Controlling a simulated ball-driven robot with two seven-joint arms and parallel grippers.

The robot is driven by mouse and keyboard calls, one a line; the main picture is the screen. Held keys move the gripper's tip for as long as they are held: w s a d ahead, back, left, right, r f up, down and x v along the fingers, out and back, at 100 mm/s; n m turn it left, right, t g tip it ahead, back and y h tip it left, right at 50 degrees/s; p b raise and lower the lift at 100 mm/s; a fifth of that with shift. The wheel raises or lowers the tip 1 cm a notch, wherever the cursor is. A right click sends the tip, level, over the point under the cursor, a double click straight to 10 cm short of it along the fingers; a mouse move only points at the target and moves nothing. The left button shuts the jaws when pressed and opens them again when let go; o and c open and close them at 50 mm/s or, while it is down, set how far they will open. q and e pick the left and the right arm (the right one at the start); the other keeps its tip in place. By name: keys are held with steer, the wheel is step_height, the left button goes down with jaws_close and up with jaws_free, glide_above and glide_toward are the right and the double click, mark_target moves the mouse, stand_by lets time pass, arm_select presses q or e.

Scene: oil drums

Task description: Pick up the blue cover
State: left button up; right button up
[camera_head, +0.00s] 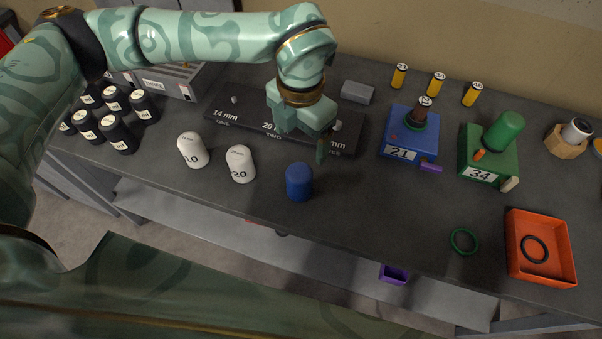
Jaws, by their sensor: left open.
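The blue cover (299,182) is a small rounded blue cylinder standing upright near the front edge of the workbench. My left gripper (302,140) is open, pointing down above the dark marked mat, just behind the blue cover in the picture. Its fingers are apart and nothing shows between them. The cover looks clear of the fingers, though the exact gap in depth is hard to tell. My right gripper is not in view.
White covers marked 10 (193,150) and 20 (240,164) stand left of the blue one. A blue block (410,135) and a green block (488,155) stand to the right. An orange tray (558,262) holds a black ring.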

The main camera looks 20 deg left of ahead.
mark_target(299, 171)
arm_select(q)
step_height(299, 171, down, 9)
steer(key=shift+r, duration=0.1)
step_height(299, 171, down, 6)
steer(key=shift+s+a+r+b, duration=0.1)
steer(key=shift+s+r+b, duration=0.1)
steer(key=shift+b, duration=0.25)
steer(key=c, duration=1.2)
